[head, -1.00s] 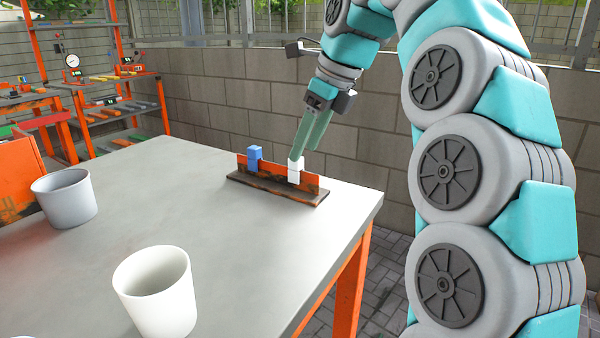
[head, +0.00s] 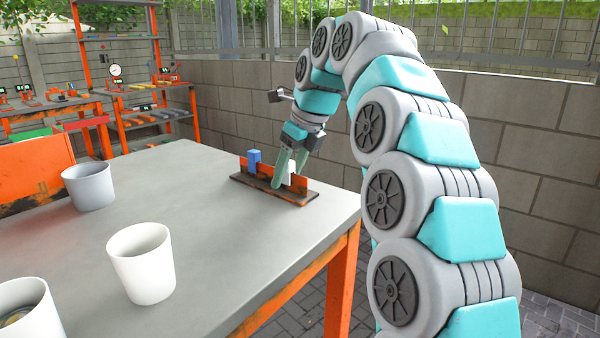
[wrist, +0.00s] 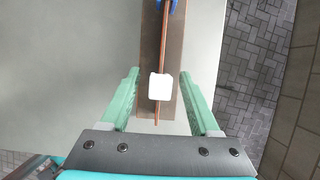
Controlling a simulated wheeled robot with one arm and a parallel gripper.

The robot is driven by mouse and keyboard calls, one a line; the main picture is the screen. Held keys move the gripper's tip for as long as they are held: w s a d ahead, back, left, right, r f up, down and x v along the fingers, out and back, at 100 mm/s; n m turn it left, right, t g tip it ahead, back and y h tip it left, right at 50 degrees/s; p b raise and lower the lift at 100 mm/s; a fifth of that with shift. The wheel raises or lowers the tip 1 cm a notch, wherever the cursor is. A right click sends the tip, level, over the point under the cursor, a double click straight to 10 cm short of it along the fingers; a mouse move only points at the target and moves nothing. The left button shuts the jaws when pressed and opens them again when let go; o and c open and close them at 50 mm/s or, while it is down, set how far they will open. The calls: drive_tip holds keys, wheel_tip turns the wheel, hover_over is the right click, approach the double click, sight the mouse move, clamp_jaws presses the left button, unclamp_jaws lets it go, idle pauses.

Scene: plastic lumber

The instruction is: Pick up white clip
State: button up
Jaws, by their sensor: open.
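The white clip (head: 291,170) sits on the upright orange plate of a small dark-based stand (head: 262,190) near the table's far right edge. In the wrist view the white clip (wrist: 161,87) lies between my two green fingers, nearer their tips, with a gap on each side. My gripper (head: 289,174) is open and reaches down around the clip's end of the plate; it also shows in the wrist view (wrist: 160,86). In the head view a finger partly covers the clip. A blue clip (head: 254,160) sits on the same plate to the left.
The grey table (head: 215,225) also bears a white cup (head: 142,265), a grey cup (head: 90,187) and another white cup (head: 28,312). An orange panel (head: 32,172) stands at the left. A block wall (head: 235,110) is behind. The tabletop around the stand is clear.

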clamp_jaws()
idle(0.5)
